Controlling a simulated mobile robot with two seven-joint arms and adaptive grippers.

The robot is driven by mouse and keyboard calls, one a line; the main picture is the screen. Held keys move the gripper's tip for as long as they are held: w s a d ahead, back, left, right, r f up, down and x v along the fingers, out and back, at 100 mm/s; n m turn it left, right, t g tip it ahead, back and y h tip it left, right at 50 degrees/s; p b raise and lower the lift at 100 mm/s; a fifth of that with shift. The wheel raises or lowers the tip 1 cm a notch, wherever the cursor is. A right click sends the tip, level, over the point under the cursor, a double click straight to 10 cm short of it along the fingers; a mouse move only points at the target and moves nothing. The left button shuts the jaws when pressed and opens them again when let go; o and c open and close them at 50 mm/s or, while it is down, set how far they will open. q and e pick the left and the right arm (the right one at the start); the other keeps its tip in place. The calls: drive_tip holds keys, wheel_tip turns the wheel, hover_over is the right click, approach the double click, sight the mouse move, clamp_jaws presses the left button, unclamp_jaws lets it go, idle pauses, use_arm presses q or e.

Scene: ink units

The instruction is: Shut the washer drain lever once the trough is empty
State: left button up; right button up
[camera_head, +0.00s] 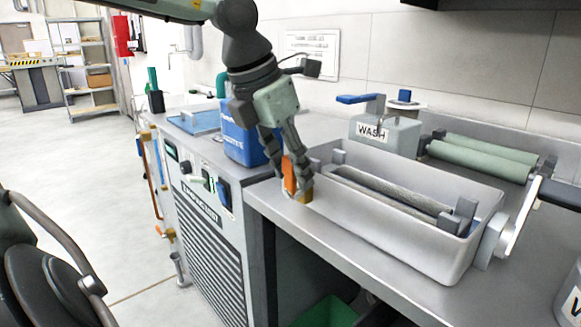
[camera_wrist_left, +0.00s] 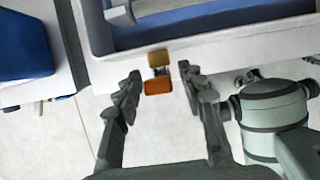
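The washer trough (camera_head: 425,250) is a long grey tub on the counter with a roller lying along it. Whether liquid stands in it is unclear in the head view; the wrist view shows a blue-grey area inside its rim (camera_wrist_left: 100,32). The drain lever (camera_head: 289,176) has an orange handle and a brass-coloured body at the trough's left end. My left gripper (camera_head: 291,160) is over the lever from above. In the left wrist view its fingers stand apart, with the orange handle (camera_wrist_left: 158,87) between them and a gap on each side. My right gripper is not in view.
A grey box marked WASH (camera_head: 385,137) with a blue-handled tap stands behind the trough. Green rollers (camera_head: 480,155) lie at the back right. A blue container (camera_head: 240,140) stands left of my gripper. The counter's front edge (camera_head: 320,255) is bare.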

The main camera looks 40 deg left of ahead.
use_arm(q)
drive_tip(key=v, duration=1.2)
idle(0.5)
